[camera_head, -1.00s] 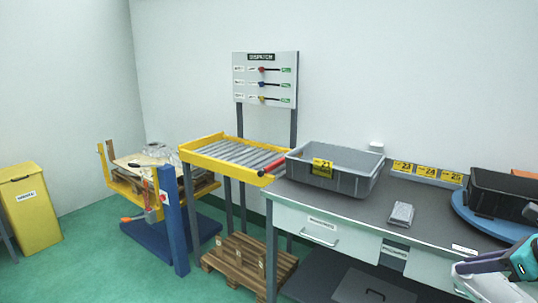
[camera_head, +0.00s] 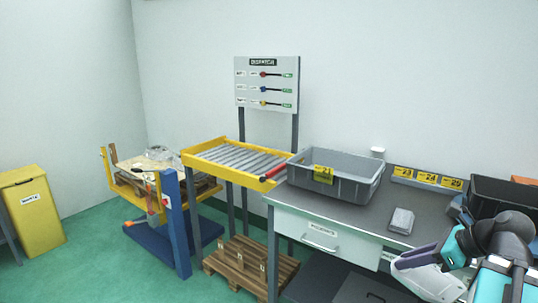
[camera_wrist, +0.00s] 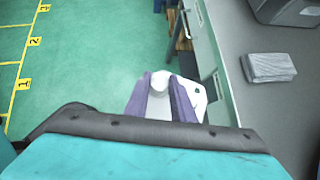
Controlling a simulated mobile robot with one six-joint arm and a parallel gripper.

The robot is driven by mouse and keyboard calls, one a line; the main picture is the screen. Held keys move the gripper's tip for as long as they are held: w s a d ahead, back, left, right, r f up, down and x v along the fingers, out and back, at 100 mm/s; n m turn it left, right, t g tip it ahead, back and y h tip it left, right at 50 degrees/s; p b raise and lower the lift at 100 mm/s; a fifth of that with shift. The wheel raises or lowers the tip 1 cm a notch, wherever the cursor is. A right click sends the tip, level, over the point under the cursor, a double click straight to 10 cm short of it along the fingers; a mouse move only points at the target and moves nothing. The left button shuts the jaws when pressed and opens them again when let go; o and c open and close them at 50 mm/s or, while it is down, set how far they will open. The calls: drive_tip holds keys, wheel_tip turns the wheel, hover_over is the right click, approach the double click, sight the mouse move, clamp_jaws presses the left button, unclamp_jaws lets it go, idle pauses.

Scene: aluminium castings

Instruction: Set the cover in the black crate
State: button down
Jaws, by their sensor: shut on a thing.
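The black crate (camera_head: 497,190) stands at the right end of the bench, its front partly hidden by my arm. My gripper (camera_wrist: 161,84) shows in the wrist view with its two purple fingers shut on a pale metal piece, which looks like the cover (camera_wrist: 197,102). The fingers and the gripper body hide much of the piece. The gripper is in front of the bench edge, over the green floor, apart from the crate.
A grey crate with a yellow label (camera_head: 350,185) stands on the bench (camera_head: 345,206). A small grey stack (camera_head: 401,221) lies right of it, also in the wrist view (camera_wrist: 269,67). A yellow roller conveyor (camera_head: 225,178) adjoins the bench's left end.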

drive_tip(key=w+a+f+n+p, duration=0.1)
drive_tip(key=w+a+f, duration=0.2)
drive_tip(key=w+a, duration=0.2)
drive_tip(key=w+a+f+n+g+y+p, duration=0.1)
drive_tip(key=w+a, duration=0.4)
drive_tip(key=a, duration=0.6)
drive_tip(key=w+a+f+n+p, duration=0.1)
drive_tip(key=w+a+f+p, duration=0.2)
drive_tip(key=a, duration=0.5)
drive_tip(key=shift+w+a+f+g+y, duration=0.25)
drive_tip(key=shift+w+f+g+y, duration=0.15)
drive_tip(key=shift+w+f, duration=0.65)
drive_tip(key=shift+w+r, duration=0.15)
